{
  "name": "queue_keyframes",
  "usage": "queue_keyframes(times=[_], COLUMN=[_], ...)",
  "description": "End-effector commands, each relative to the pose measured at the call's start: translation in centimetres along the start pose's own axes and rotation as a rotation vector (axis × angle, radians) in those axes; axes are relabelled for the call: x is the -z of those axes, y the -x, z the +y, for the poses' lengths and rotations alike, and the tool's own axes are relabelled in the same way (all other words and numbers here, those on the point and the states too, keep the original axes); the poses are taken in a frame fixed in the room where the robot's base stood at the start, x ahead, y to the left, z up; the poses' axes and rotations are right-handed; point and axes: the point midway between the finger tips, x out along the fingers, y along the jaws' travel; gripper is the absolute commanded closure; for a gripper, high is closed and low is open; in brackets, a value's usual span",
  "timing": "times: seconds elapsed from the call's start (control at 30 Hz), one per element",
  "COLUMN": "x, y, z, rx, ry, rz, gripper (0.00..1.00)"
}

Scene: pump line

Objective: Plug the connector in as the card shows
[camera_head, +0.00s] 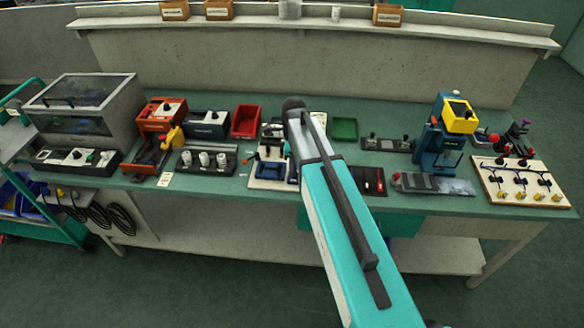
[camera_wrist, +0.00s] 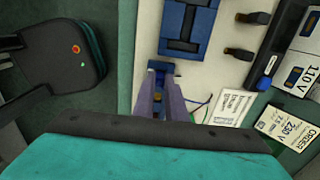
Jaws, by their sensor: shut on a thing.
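My gripper (camera_wrist: 160,84) shows in the wrist view with its two grey-purple fingers shut on a small blue connector (camera_wrist: 161,66). A larger blue block with dark slots (camera_wrist: 187,25) lies just beyond it on a pale board (camera_wrist: 146,35); I cannot tell whether the connector touches it. In the head view my arm hides the gripper and connector.
Two black plugs stand on the board, one upper (camera_wrist: 254,17) and one lower (camera_wrist: 238,53). A printed white label (camera_wrist: 230,105) lies near the right finger. On the bench are a red bin (camera_head: 245,121), a green bin (camera_head: 344,129) and a blue-yellow press (camera_head: 437,148).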

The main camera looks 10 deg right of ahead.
Motion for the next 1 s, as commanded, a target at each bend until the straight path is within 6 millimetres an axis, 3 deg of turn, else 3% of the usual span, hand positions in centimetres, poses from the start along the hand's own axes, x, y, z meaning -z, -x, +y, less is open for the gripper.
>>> queue_keyframes(times=[0.2, 0.23, 0.27, 1.0], x=[0.0, 0.0, 0.0, 0.0], y=[0.0, 0.0, 0.0, 1.1], z=[0.0, 0.0, 0.0, 0.0], rx=[0.0, 0.0, 0.0, 0.0], ry=[0.0, 0.0, 0.0, 0.0], rz=[0.0, 0.0, 0.0, 0.0], gripper=[1.0, 0.83, 0.81, 0.81])
